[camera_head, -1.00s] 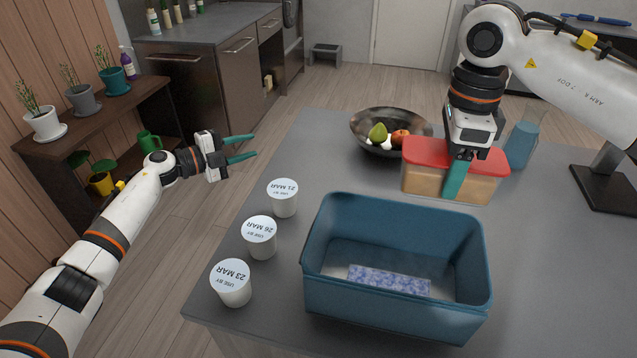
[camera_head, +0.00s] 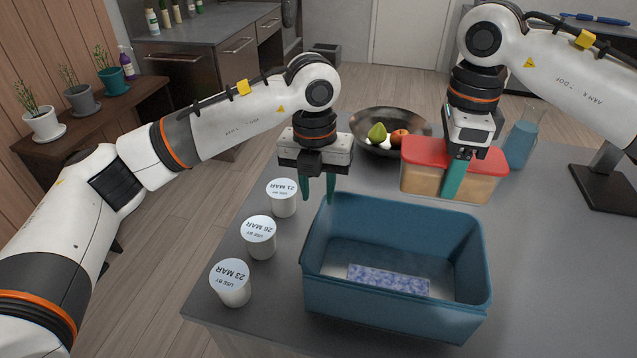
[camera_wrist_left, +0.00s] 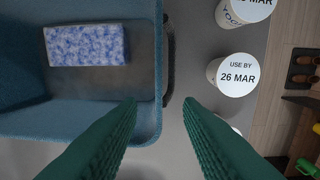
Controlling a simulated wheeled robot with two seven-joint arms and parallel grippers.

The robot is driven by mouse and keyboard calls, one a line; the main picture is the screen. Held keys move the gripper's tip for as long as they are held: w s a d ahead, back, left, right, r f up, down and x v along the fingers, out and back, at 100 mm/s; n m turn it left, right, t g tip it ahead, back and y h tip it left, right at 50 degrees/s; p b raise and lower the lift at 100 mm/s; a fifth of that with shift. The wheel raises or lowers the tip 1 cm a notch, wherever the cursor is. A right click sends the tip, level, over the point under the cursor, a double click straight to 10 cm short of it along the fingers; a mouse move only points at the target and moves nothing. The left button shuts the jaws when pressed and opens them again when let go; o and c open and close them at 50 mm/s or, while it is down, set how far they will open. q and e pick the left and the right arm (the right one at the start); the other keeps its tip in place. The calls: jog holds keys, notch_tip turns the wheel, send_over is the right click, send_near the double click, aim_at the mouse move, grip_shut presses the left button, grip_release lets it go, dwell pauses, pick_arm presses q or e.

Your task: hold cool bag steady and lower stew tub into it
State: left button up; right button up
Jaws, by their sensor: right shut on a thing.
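The blue cool bag (camera_head: 395,312) stands open on the grey table, with a blue-speckled ice pack (camera_head: 388,280) on its floor. My left gripper (camera_head: 318,192) is open and empty, pointing down above the bag's far left corner. In the left wrist view its fingers (camera_wrist_left: 160,102) are apart, with the bag's rim (camera_wrist_left: 157,125) showing between them. The stew tub (camera_head: 422,185), orange-brown with a red lid, is beyond the bag. My right gripper (camera_head: 457,175) is shut on it from above. The tub's underside is hidden, so I cannot tell whether it touches the table.
Three white pots with date lids (camera_head: 259,238) line the table's left edge, close to the bag. A dark fruit bowl (camera_head: 362,122) stands behind. A blue carafe (camera_head: 521,140) stands right of the tub. The table's right side (camera_head: 560,260) is clear.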

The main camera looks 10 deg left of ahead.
aim_at(320, 231)
pick_arm(q)
jog(key=f, duration=1.1)
jog(key=shift+d+f, duration=0.15)
jog(key=shift+d, duration=0.1)
grip_shut()
pick_arm(e)
jog(key=shift+s+f, duration=0.15)
jog(key=shift+f, duration=0.9)
jog(key=shift+s+f, duration=0.15)
jog(key=shift+f, duration=7.85)
